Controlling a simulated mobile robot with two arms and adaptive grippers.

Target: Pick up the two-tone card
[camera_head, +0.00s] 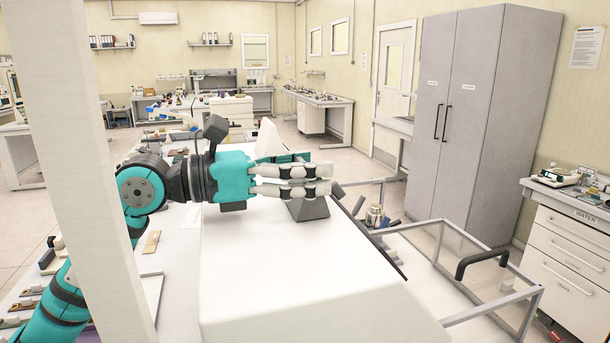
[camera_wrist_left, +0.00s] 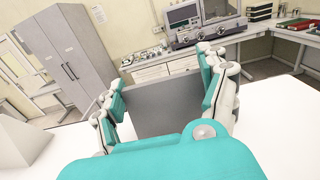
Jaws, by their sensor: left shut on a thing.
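My left gripper (camera_head: 322,180) reaches in from the left above the white work surface in the head view. It is shut on the two-tone card, a flat grey panel (camera_head: 309,209) that shows below the fingers. In the left wrist view the card (camera_wrist_left: 168,106) stands between the two fingers (camera_wrist_left: 165,95) and looks plain dark grey. Its second tone cannot be made out. Whether its lower edge touches the white surface is unclear. My right gripper is not in view.
The white surface (camera_head: 290,280) is bare in front of the gripper. A white angled block (camera_head: 269,138) stands behind it. A grey cabinet (camera_head: 480,120) stands farther back.

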